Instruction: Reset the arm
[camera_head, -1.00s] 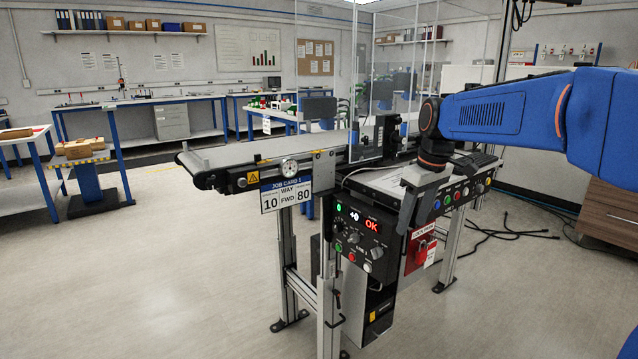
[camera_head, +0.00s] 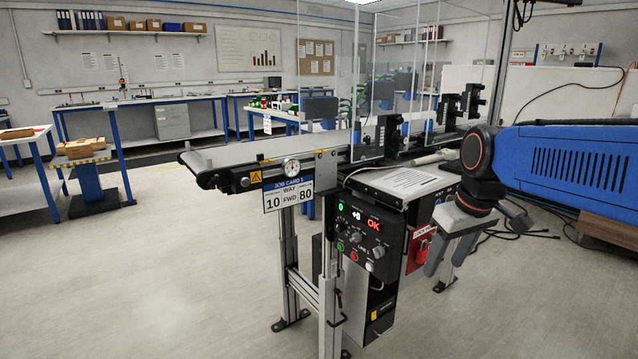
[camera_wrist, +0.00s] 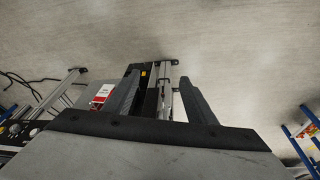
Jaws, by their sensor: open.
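My gripper (camera_head: 449,256) hangs at the end of my blue arm, to the right of the conveyor's control panel (camera_head: 362,236) in the head view. Its two grey fingers are apart, point downward, and hold nothing. In the wrist view the fingers of my gripper (camera_wrist: 163,95) show spread, with the conveyor's frame and the floor beyond them. The panel shows a green 0, a white +0 and a red OK.
The belt conveyor (camera_head: 235,153) runs behind the panel, with a job card (camera_head: 287,194) on its side and clear guards above. A red lockout tag (camera_head: 418,248) hangs by my gripper. Open floor (camera_head: 150,280) lies to the left. Workbenches (camera_head: 160,98) line the back wall.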

